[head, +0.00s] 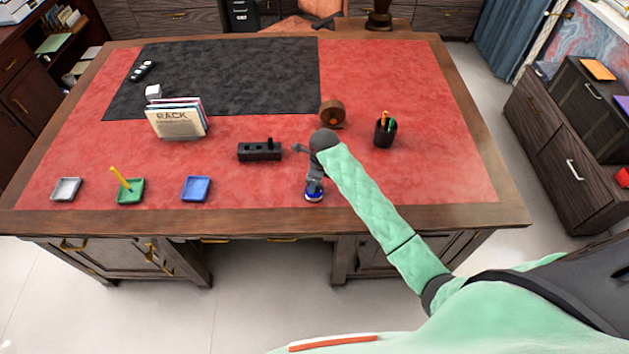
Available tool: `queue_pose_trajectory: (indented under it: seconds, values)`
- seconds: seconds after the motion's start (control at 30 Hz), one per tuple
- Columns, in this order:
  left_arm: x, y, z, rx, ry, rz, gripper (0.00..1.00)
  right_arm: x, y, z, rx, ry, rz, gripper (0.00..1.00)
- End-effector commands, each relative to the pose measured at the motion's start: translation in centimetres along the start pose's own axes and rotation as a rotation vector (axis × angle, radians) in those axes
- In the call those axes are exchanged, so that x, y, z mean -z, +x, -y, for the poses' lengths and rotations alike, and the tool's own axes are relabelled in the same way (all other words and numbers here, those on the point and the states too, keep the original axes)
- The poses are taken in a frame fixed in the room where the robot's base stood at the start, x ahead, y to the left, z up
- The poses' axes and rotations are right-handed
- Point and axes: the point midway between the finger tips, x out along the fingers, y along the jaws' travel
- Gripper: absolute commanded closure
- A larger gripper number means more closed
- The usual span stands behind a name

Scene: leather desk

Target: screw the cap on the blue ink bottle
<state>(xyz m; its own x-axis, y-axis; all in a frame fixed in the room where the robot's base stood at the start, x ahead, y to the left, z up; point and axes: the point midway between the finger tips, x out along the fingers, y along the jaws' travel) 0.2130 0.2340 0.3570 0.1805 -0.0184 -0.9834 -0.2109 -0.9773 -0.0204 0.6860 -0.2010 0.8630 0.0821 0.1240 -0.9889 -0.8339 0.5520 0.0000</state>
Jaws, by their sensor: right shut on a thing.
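The blue ink bottle (314,196) stands on the red leather near the front edge of the desk, right of centre. My right gripper (315,183) points down at the bottle's top, its fingers shut at the height of the bottle's neck. The cap is too small and too covered by the fingers to make out clearly; it appears to be between them, right over the bottle. I cannot tell whether the cap sits level on the neck. My left gripper is not in view.
A black holder (260,151) lies left of my right wrist. A brown round object (332,113) and a pen cup (385,132) stand behind it. Blue (196,189), green (130,191) and white (66,189) trays line the front left. The leather right of the bottle is clear.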

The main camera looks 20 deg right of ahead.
Motion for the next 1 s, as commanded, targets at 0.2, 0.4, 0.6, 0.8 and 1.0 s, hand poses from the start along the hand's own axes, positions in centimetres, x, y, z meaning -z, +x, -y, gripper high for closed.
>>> queue_pose_trajectory:
  seconds: [0.2,0.4,0.6,0.8,1.0]
  values:
    - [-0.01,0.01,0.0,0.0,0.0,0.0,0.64,-0.05,0.09,-0.12,0.014,0.105,0.001,0.78]
    - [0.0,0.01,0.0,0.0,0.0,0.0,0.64,-0.15,0.14,-0.26,0.034,0.254,0.003,0.78]
    - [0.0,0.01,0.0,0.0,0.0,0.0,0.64,-0.13,0.1,-0.23,0.057,0.404,0.003,0.78]
    - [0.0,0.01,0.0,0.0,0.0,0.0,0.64,0.01,0.09,-0.16,0.065,0.442,0.0,0.78]
    - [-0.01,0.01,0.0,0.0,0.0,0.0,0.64,0.01,0.08,-0.14,0.065,0.441,0.0,0.42]
